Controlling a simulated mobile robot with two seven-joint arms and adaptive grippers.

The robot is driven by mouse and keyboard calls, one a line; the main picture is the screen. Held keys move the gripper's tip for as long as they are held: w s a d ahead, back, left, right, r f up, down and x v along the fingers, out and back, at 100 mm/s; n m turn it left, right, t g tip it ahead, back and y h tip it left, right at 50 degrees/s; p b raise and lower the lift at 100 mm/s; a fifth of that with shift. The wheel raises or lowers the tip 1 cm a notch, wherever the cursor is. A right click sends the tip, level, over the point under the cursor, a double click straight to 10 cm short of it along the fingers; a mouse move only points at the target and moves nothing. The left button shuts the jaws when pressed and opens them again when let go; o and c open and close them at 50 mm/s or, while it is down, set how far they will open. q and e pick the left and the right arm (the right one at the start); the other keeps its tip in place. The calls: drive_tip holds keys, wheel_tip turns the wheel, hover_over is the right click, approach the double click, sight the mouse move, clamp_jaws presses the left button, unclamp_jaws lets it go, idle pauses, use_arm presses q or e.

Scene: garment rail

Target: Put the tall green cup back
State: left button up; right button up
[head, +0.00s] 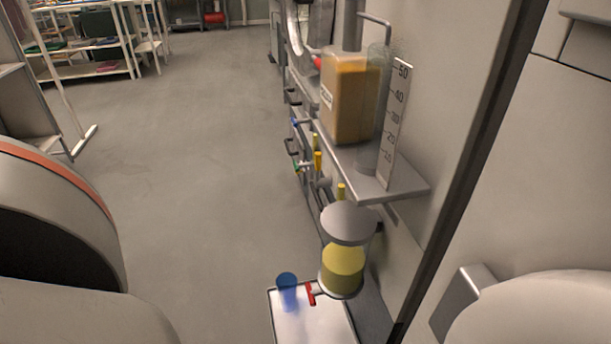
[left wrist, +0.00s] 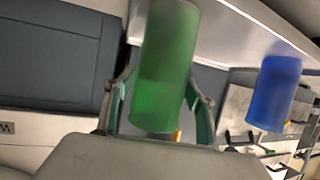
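The green cup (left wrist: 165,70) is tall and translucent, and it fills the middle of the left wrist view. My left gripper (left wrist: 161,85) has one finger on each side of it, and the fingertips appear closed against its sides. The cup hides part of the fingertips. I do not see the green cup or either gripper in the head view. My right gripper is in neither view.
A blue cup (head: 287,290) stands on a white tray (head: 318,328); a blue cup (left wrist: 273,92) also shows in the left wrist view. Above the tray are a yellow-filled vessel (head: 343,268) with a red tap (head: 311,293) and a shelf (head: 375,182) with an orange-filled tank (head: 348,100). Open floor lies left.

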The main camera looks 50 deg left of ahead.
use_arm(q)
drive_tip(key=shift+o, duration=0.2)
drive_tip(key=shift+s+r, duration=0.2)
drive_tip(key=p+v, duration=0.3)
drive_tip(key=v, duration=0.8)
drive_tip(key=shift+s+r, duration=0.2)
drive_tip(key=shift+s, duration=0.05)
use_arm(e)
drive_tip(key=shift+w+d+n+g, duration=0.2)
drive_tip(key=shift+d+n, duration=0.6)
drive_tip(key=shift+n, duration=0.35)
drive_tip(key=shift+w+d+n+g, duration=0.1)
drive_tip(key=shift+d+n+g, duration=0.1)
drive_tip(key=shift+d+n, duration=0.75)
use_arm(q)
drive_tip(key=shift+a, duration=0.1)
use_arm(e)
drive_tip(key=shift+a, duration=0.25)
use_arm(q)
drive_tip(key=shift+p, duration=0.3)
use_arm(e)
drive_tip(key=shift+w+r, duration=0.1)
